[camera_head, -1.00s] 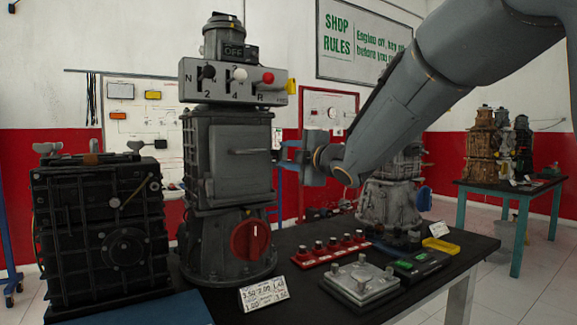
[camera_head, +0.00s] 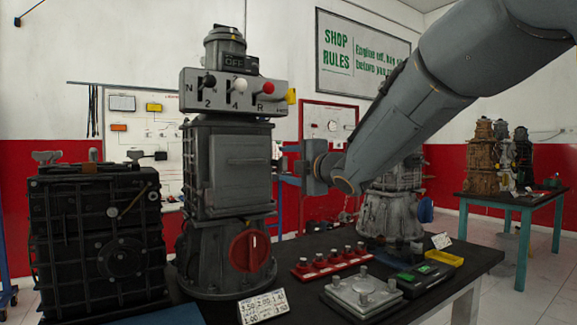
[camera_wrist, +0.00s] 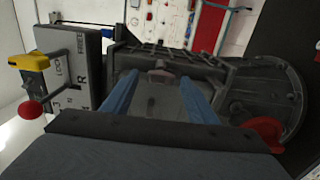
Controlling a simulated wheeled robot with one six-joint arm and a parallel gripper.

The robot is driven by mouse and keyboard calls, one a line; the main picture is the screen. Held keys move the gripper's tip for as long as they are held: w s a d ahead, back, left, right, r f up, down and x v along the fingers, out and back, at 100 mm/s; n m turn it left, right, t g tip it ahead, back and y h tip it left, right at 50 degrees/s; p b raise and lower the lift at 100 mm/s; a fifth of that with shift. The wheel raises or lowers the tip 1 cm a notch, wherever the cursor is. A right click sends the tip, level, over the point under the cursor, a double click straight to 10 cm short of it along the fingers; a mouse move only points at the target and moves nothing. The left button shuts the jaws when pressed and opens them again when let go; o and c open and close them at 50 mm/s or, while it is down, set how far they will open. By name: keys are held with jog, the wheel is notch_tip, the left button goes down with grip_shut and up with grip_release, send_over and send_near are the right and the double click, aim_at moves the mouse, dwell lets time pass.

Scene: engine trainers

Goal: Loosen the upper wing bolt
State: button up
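The tall grey trainer (camera_head: 233,165) stands on the dark bench. My gripper (camera_head: 284,165) is at its right side, with the fingers pointing at it. In the wrist view its side face lies ahead, turned on its side. The fingers are apart with a clear gap, and I see no contact with the bolt. I cannot tell for certain whether this is the upper one. The head view hides this face.
A gear plate (camera_head: 236,92) with ball-ended levers tops the trainer; a red knob (camera_head: 250,250) is on its base. A black gearbox (camera_head: 98,235) stands left. A red button strip (camera_head: 332,262), a metal plate (camera_head: 362,293) and another grey unit (camera_head: 392,212) stand right.

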jog(key=v, duration=0.7)
jog(key=shift+s+d, duration=0.25)
jog(key=shift+s, duration=0.05)
jog(key=s+d+f+m+g+h, duration=0.1)
jog(key=s+d+f+m+h, duration=0.1)
jog(key=d+f+m+h, duration=0.4)
jog(key=s+d+f+m+g+h, duration=0.1)
jog(key=s+f+m+g, duration=0.15)
jog(key=f+m, duration=0.45)
jog(key=s+d+f+m+g+h, duration=0.1)
jog(key=s+d+f+m+g, duration=0.1)
jog(key=s+f, duration=0.45)
jog(key=s+d+f+m+g+h, duration=0.1)
jog(key=s+d+f+m+g, duration=0.15)
jog(key=s+f, duration=0.4)
jog(key=s+a+f+m+g, duration=0.1)
jog(key=s+f+m+g, duration=0.25)
jog(key=s, duration=0.65)
jog(key=s+f+m+g, duration=0.2)
jog(key=s+f+g, duration=0.2)
jog(key=s, duration=0.6)
jog(key=d+r+m+h+p, duration=0.1)
jog(key=d+r+p, duration=0.6)
jog(key=p, duration=0.8)
jog(key=shift+w+d+m, duration=0.3)
jog(key=shift+d+m, duration=0.2)
